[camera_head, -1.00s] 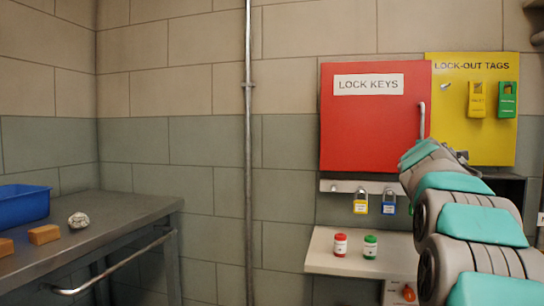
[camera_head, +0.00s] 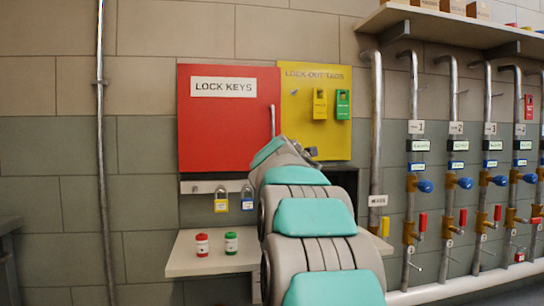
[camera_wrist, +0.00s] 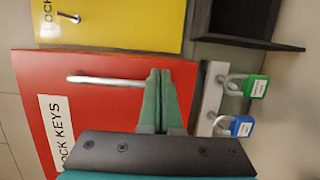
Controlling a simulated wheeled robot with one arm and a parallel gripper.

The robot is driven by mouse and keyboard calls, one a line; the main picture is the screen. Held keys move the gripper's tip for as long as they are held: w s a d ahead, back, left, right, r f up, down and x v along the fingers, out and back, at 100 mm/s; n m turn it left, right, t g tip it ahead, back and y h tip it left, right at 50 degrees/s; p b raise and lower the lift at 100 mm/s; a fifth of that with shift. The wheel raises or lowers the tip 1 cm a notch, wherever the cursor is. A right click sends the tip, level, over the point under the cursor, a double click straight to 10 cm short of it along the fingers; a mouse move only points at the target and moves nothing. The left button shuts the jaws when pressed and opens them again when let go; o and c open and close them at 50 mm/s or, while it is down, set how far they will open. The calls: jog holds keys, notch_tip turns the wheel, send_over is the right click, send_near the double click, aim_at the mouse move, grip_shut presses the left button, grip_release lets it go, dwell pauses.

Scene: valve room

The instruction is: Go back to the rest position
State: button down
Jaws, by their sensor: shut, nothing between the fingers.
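My gripper (camera_wrist: 160,76) is shut and empty in the wrist view, its two green fingers together. It is in front of the red LOCK KEYS cabinet (camera_wrist: 95,100), and the fingertips overlap the end of the metal door handle (camera_wrist: 105,80) in the picture; I cannot tell whether they touch. In the head view my arm rises in front of the right side of the closed red cabinet (camera_head: 225,125) and hides its lower right corner. The gripper's fingers are not clear there.
A yellow tag board (camera_head: 335,135) hangs right of the cabinet. Padlocks hang below, including a yellow one (camera_head: 221,203) and a green one (camera_wrist: 255,87). A small shelf (camera_head: 210,255) holds red and green jars. Valved pipes (camera_head: 413,160) line the right wall.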

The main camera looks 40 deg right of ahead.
jog(key=s+d, duration=0.3)
jog(key=s, duration=0.5)
jog(key=shift+s+f, duration=0.15)
jog(key=shift+s, duration=0.2)
jog(key=shift+a, duration=0.15)
jog(key=s+a+f+m+g+y, duration=0.2)
jog(key=a+f+g+y, duration=0.15)
jog(key=a+f, duration=0.95)
jog(key=s+a+f+m+g+y, duration=0.2)
jog(key=a+f+m+y, duration=0.15)
jog(key=a+f, duration=0.95)
jog(key=s+a+f+m+g+y, duration=0.1)
jog(key=s+a+f+g, duration=0.2)
jog(key=s+a+f, duration=0.3)
jog(key=s+a+f+m+g+y, duration=0.1)
jog(key=s+a+f, duration=0.5)
jog(key=s, duration=0.8)
jog(key=s+a+f+m+g+y, duration=0.2)
jog(key=s+a+f+g, duration=0.3)
jog(key=s+f, duration=0.4)
jog(key=shift+s+a+g+y, duration=0.35)
jog(key=shift+s+a+y, duration=0.1)
jog(key=shift+a+y, duration=0.1)
